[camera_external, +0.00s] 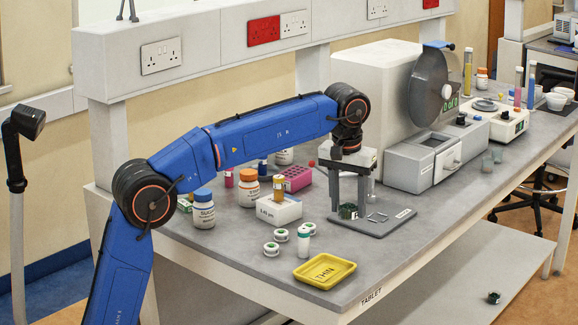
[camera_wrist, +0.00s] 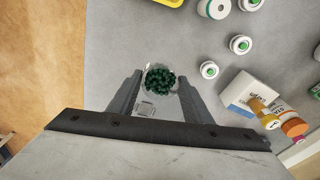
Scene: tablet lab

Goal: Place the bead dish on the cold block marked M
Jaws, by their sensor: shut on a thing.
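The bead dish (camera_external: 348,211) is a small clear dish of dark green beads. In the wrist view the bead dish (camera_wrist: 160,78) sits between my two fingertips. My gripper (camera_external: 348,208) points down and is shut on the dish; it also shows in the wrist view (camera_wrist: 157,84). The dish is over or just at a flat grey plate (camera_external: 382,226) with pale square outlines and a small white label; I cannot tell if they touch. I can read no M mark on any block. A white block (camera_external: 272,213) with small print carries an amber vial.
A yellow tray marked THIN (camera_external: 325,287) lies near the front edge. Several green-topped containers and a green-capped vial (camera_external: 303,240) stand left of the plate. Bottles and a magenta rack (camera_external: 293,178) are behind. A grey machine (camera_external: 425,160) stands close behind right.

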